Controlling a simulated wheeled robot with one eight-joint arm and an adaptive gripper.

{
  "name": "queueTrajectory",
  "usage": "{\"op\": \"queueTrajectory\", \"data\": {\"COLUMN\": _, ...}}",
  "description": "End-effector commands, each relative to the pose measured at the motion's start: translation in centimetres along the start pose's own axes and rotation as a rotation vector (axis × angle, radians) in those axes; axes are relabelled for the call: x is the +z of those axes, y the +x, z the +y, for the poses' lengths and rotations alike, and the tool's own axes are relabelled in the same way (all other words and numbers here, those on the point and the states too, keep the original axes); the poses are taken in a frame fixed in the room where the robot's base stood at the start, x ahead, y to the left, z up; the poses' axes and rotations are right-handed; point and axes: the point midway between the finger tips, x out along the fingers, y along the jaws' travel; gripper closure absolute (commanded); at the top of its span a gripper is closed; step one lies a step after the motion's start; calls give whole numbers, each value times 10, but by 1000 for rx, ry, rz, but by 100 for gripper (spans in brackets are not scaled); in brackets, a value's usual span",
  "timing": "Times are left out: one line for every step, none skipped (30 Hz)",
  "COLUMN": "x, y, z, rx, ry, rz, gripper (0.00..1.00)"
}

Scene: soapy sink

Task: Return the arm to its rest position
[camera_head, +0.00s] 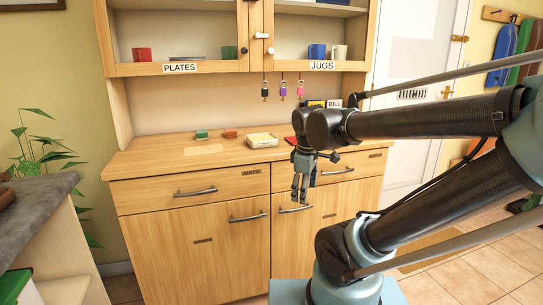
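My arm reaches in from the right edge and bends across the right half of the head view. My gripper (300,196) hangs from its end, pointing down, in front of the drawers of the wooden cabinet (150,165). Nothing shows held in it. Its fingers are small and close together here, so I cannot tell whether they are open or shut. The arm hides the right part of the worktop and some of the cabinet front.
A grey-topped counter (40,200) is at left. Tiled floor (475,255) shows at lower right.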

Motion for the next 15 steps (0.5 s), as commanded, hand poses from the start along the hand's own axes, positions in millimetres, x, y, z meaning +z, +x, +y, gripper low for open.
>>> {"op": "queueTrajectory", "data": {"x": 15, "y": 5, "z": -2, "rx": -3, "ry": 94, "rz": -4, "gripper": 35}}
{"op": "queueTrajectory", "data": {"x": 22, "y": 8, "z": -4, "rx": -5, "ry": 151, "rz": -5, "gripper": 35}}
{"op": "queueTrajectory", "data": {"x": 32, "y": 12, "z": -6, "rx": -8, "ry": 228, "rz": -7, "gripper": 35}}
{"op": "queueTrajectory", "data": {"x": 38, "y": 15, "z": -8, "rx": -10, "ry": 285, "rz": -9, "gripper": 35}}
{"op": "queueTrajectory", "data": {"x": 45, "y": 18, "z": -10, "rx": -12, "ry": 343, "rz": -10, "gripper": 35}}
{"op": "queueTrajectory", "data": {"x": 54, "y": 22, "z": -13, "rx": -14, "ry": 419, "rz": -11, "gripper": 35}}
{"op": "queueTrajectory", "data": {"x": 61, "y": 25, "z": -16, "rx": -16, "ry": 477, "rz": -13, "gripper": 35}}
{"op": "queueTrajectory", "data": {"x": 67, "y": 28, "z": -18, "rx": -17, "ry": 534, "rz": -14, "gripper": 35}}
{"op": "queueTrajectory", "data": {"x": 75, "y": 32, "z": -22, "rx": -19, "ry": 610, "rz": -16, "gripper": 35}}
{"op": "queueTrajectory", "data": {"x": 80, "y": 36, "z": -25, "rx": -21, "ry": 666, "rz": -17, "gripper": 35}}
{"op": "queueTrajectory", "data": {"x": 86, "y": 39, "z": -28, "rx": -22, "ry": 719, "rz": -18, "gripper": 35}}
{"op": "queueTrajectory", "data": {"x": 92, "y": 42, "z": -31, "rx": -23, "ry": 786, "rz": -19, "gripper": 35}}
{"op": "queueTrajectory", "data": {"x": 96, "y": 45, "z": -34, "rx": -24, "ry": 833, "rz": -20, "gripper": 35}}
{"op": "queueTrajectory", "data": {"x": 100, "y": 47, "z": -36, "rx": -25, "ry": 876, "rz": -21, "gripper": 35}}
{"op": "queueTrajectory", "data": {"x": 104, "y": 51, "z": -39, "rx": -27, "ry": 928, "rz": -21, "gripper": 35}}
